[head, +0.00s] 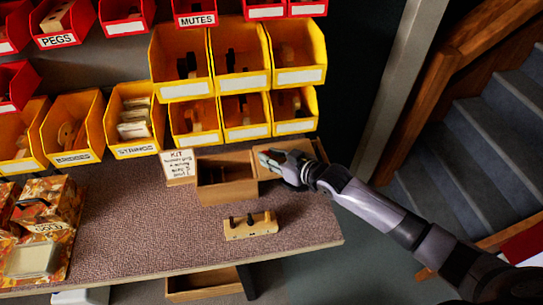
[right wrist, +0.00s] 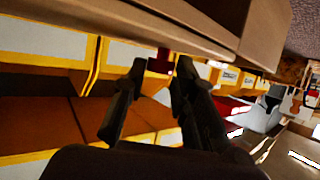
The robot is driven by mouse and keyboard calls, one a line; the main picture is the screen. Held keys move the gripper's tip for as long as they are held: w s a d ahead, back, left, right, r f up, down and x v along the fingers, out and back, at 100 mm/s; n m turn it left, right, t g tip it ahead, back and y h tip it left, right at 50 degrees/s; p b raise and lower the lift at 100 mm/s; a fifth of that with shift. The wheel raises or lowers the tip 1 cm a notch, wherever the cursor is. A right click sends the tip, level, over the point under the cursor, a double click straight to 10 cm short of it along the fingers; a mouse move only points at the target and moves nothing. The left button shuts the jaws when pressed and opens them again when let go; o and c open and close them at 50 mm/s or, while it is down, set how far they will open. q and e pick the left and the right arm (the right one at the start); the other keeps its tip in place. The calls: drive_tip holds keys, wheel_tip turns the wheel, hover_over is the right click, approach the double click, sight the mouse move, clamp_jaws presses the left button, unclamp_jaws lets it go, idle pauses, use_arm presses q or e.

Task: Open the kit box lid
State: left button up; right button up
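The kit box (head: 226,194) is a brown wooden box at the back of the bench, beside a white card marked KIT (head: 178,166). Its top looks open, with a shaded inside showing. A flat wooden panel (head: 262,172), which looks like its lid, extends to the right of the box, partly hidden by my right gripper (head: 266,159). In the right wrist view the gripper (right wrist: 158,72) has its fingers apart, close to a wooden edge (right wrist: 190,38). A small dark red piece (right wrist: 160,62) shows between the fingertips; contact cannot be told. My left gripper is out of view.
Yellow bins (head: 190,88) stand close behind the box, with red bins (head: 122,18) above. A small wooden block with dark pegs (head: 250,228) lies in front. Patterned boxes (head: 55,215) stand at left. The middle bench surface (head: 130,220) is clear.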

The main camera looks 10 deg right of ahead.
drive_tip(key=o, duration=0.4)
drive_tip(key=shift+c, duration=0.2)
drive_tip(key=v, duration=1.2)
